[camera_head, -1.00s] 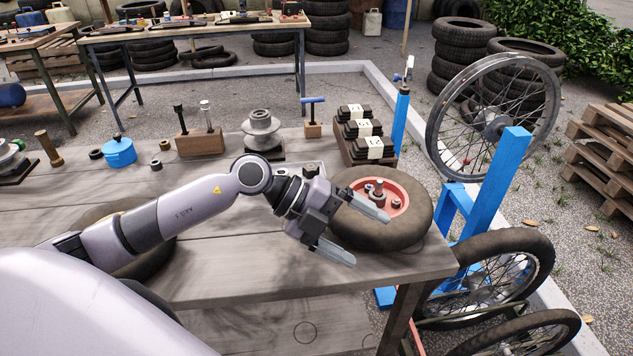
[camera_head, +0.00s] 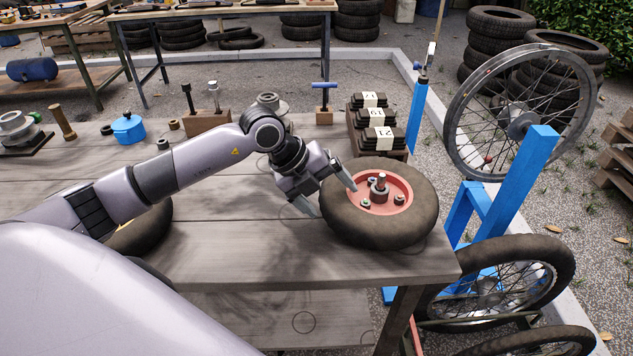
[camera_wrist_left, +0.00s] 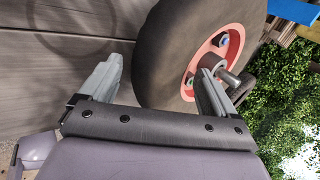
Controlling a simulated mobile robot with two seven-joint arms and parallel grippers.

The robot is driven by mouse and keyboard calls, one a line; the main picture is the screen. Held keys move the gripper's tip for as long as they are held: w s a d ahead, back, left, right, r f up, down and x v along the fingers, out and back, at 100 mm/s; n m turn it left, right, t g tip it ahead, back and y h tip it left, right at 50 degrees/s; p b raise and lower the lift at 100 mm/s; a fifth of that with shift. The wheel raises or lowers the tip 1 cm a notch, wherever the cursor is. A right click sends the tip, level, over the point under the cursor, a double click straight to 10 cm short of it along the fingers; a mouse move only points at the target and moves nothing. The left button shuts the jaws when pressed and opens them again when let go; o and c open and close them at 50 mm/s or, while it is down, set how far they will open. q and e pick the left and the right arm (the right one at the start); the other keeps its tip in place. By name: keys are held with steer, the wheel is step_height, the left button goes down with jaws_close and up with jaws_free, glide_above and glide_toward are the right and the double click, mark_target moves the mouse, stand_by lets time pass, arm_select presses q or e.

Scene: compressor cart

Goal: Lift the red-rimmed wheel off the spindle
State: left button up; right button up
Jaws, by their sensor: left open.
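The red-rimmed wheel (camera_head: 337,222) lies flat near the right end of the wooden bench, with a dark tyre around a red rim. The metal spindle (camera_head: 381,181) stands up through its hub, and nuts sit on the rim. My left gripper (camera_head: 330,196) is open at the tyre's left side. One finger reaches over the tyre toward the rim, the other is outside the tyre. In the left wrist view the tyre (camera_wrist_left: 165,65) shows between the open fingers of the left gripper (camera_wrist_left: 160,78). Whether either finger touches the wheel is unclear. My right gripper is not visible.
Stacked labelled dark blocks (camera_head: 375,138) stand just behind the wheel. A blue stand (camera_head: 525,170) with a spoked wheel (camera_head: 490,125) rises to the right. A blue-handled tool (camera_head: 324,100) stands behind the gripper. The bench front (camera_head: 240,255) is clear.

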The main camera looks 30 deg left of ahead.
arm_select(q)
steer(key=shift+x, duration=0.85)
jaws_close()
steer(key=c, duration=0.9)
jaws_free()
steer(key=c, duration=0.3)
steer(key=shift+w+r, duration=0.15)
steer(key=shift+r, duration=0.25)
